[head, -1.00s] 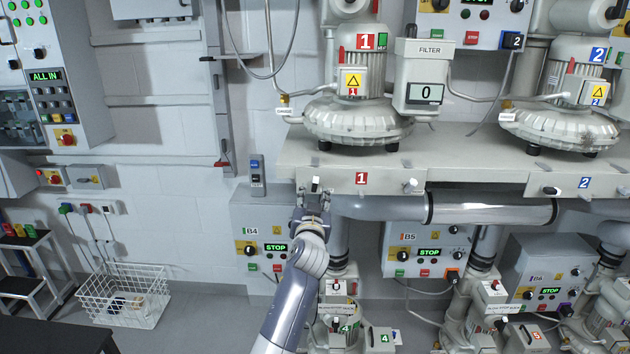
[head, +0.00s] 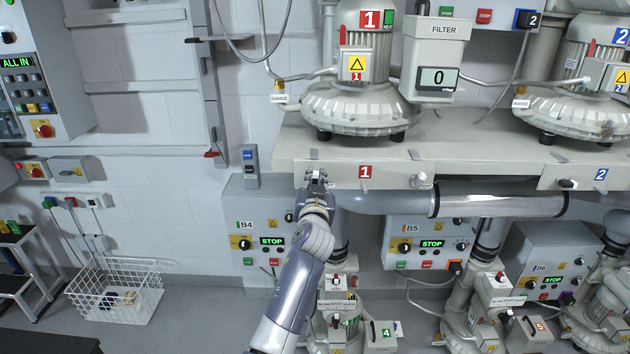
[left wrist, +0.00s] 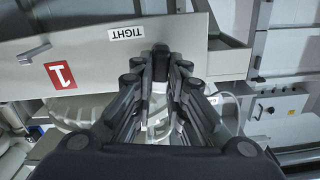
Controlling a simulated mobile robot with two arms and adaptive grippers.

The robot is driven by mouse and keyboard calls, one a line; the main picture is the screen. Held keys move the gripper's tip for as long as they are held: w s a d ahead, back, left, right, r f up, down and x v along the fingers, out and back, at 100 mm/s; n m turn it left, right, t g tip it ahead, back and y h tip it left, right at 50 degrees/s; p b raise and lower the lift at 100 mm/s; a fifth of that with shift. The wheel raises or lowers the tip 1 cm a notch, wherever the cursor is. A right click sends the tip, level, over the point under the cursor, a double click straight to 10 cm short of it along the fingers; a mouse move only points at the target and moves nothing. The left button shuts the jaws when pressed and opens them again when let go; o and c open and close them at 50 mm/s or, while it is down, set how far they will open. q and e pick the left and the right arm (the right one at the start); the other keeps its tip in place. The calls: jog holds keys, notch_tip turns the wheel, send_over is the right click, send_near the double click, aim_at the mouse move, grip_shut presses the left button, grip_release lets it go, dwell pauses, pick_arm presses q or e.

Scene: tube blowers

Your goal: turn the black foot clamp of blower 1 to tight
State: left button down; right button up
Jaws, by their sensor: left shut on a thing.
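Blower 1 (head: 358,108) stands on the grey shelf with a red 1 plate (head: 365,172) on its front face. My left gripper (head: 316,177) is at that front face, left of the plate, and mostly covers the foot clamp there. In the left wrist view, the fingers (left wrist: 161,62) are shut on the black foot clamp (left wrist: 160,66). A white TIGHT label (left wrist: 127,32) is beside the clamp, and the red 1 plate shows again (left wrist: 60,75). The clamp's exact angle is hidden by the fingers. My right gripper is not in view.
A pale clamp (head: 421,181) sits on the same front face, right of the plate. A thick grey pipe (head: 490,205) runs below the shelf. Box B4 (head: 262,235) is just below and left of my left gripper. Blower 2 (head: 580,110) stands to the right.

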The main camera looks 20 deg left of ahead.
pick_arm(q)
jog(key=m, duration=0.2)
jog(key=shift+d+f+m, duration=0.1)
jog(key=shift+d+m, duration=0.05)
jog(key=shift+m, duration=0.25)
jog(key=m, duration=0.4)
jog(key=m+p, duration=0.1)
jog(key=m, duration=0.3)
jog(key=f+m, duration=0.1)
jog(key=m, duration=0.4)
jog(key=shift+w+d+p, duration=0.2)
jog(key=shift+d+p, duration=0.15)
jog(key=shift+d, duration=0.05)
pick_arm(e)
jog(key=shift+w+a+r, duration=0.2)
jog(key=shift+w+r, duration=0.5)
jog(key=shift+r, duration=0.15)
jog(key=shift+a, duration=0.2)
